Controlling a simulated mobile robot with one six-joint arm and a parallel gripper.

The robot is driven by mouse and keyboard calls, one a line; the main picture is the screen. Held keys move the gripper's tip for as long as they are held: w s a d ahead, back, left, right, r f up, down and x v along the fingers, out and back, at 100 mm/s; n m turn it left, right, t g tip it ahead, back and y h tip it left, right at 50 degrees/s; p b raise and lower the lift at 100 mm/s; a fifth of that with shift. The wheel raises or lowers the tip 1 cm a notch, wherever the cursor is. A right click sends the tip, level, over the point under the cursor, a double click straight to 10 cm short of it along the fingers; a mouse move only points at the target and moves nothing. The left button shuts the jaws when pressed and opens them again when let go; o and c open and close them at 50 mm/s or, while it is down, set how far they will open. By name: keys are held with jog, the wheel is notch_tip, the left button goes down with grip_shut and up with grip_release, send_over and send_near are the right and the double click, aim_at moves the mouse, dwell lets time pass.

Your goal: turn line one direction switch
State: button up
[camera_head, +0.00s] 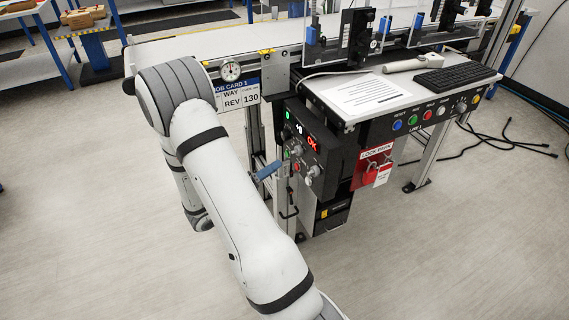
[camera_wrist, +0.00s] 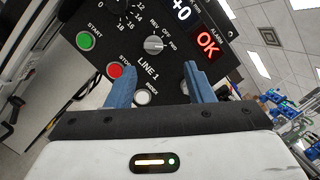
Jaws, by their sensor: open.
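The line one direction switch (camera_wrist: 155,43) is a small grey knob on a black panel (camera_wrist: 120,45) marked LINE 1, with REV, OFF and FWD printed around it. The knob's pointer is too small to read surely. My gripper (camera_wrist: 160,70) has blue fingers spread apart, with nothing between them. In the wrist view the knob shows just beyond the gap between the fingertips, apart from them. In the head view my gripper (camera_head: 268,170) is at the left of the control box (camera_head: 315,150). My arm covers part of the scene there.
A green START button (camera_wrist: 86,40), red STOP button (camera_wrist: 115,70) and white INDEX button (camera_wrist: 141,97) sit close to the fingers. A red OK display (camera_wrist: 208,44) is beside the knob. A red lock station (camera_head: 374,165) and conveyor (camera_head: 200,45) are nearby. Floor at right is partly clear.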

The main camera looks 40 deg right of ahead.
aim_at(292, 153)
jog(key=shift+n+t, duration=0.5)
jog(key=shift+n, duration=0.1)
jog(key=d, duration=0.7)
jog(key=shift+w+d+r+b, duration=0.3)
jog(key=shift+w+r+b, duration=0.1)
